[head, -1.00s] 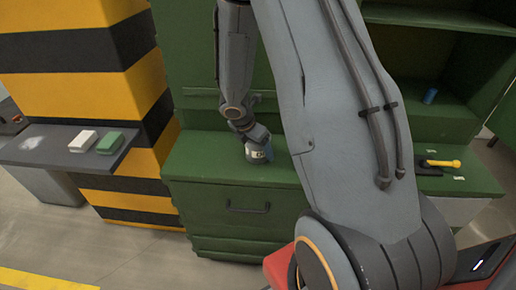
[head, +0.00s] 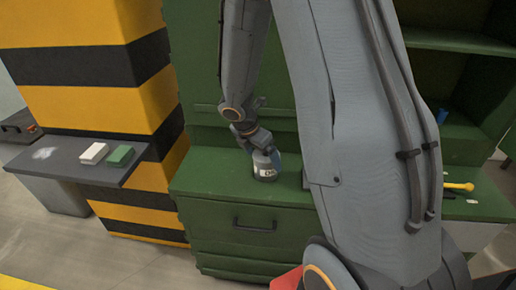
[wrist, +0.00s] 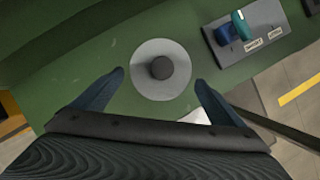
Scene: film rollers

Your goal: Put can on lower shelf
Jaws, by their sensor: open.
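A grey can (head: 265,170) with a pale label and a dark top stands upright on the green cabinet's lower ledge (head: 205,185). In the wrist view the can (wrist: 148,88) shows from above as a grey disc with a dark round knob. My gripper (wrist: 159,77) is open, one blue finger on each side of the can's near edge, with green surface showing between each finger and the can. In the head view my gripper (head: 268,153) is right at the can's top. The lower shelf (head: 462,143) is in the cabinet at right, partly hidden by my arm.
An upper shelf (head: 455,42) lies above the lower one. A blue object (head: 441,115) stands on the lower shelf. A yellow-handled tool (head: 459,186) lies at right. A grey ledge (head: 60,160) at left holds a white block (head: 93,153) and a green block (head: 120,156).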

